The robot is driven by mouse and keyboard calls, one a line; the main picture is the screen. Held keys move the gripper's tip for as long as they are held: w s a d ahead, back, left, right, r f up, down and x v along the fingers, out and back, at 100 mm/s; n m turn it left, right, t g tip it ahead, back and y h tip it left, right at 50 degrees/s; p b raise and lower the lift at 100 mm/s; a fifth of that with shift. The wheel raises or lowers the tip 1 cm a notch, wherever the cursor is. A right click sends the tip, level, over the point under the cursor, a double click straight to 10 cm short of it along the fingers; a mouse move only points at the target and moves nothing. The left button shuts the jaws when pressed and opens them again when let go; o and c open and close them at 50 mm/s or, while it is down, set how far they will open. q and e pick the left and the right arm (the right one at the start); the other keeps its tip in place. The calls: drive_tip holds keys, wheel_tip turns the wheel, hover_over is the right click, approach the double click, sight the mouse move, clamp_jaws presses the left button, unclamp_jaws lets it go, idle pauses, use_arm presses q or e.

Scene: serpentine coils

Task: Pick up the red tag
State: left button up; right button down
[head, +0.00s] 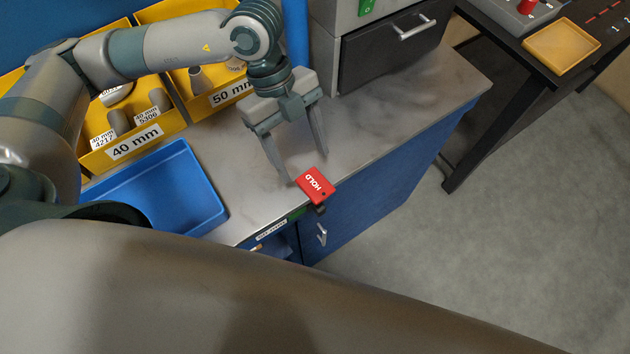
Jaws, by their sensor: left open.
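The red tag (315,186) lies at the front edge of the grey worktop (376,124), with white letters reading HOLD and a small dark hole near one corner. My left gripper (307,170) is open and points down at the tag, its two fingers spread apart. One fingertip is close to the tag's left corner and the other is near its far edge. I cannot tell whether either finger touches the tag. Nothing is between the fingers higher up. My right gripper is not in the view.
A blue tray (205,211) sits left of the tag. Yellow bins labelled 40 mm (137,143) and 50 mm (231,95) hold grey parts behind it. A dark drawer unit (392,52) stands at the back. A dark table with a yellow tray (561,47) is at the far right.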

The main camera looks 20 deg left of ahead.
sight(314, 184)
use_arm(q)
drive_tip(key=shift+s+d+f+p, duration=0.2)
drive_tip(key=shift+d+f+p, duration=0.1)
drive_tip(key=shift+d+p, duration=0.1)
drive_tip(key=p+x, duration=0.1)
drive_tip(key=x, duration=0.2)
drive_tip(key=shift+d, duration=0.15)
drive_tip(key=shift+s+d+f+p, duration=0.15)
drive_tip(key=shift+f+p, duration=0.15)
drive_tip(key=shift+f, duration=0.25)
drive_tip(key=c, duration=1.1)
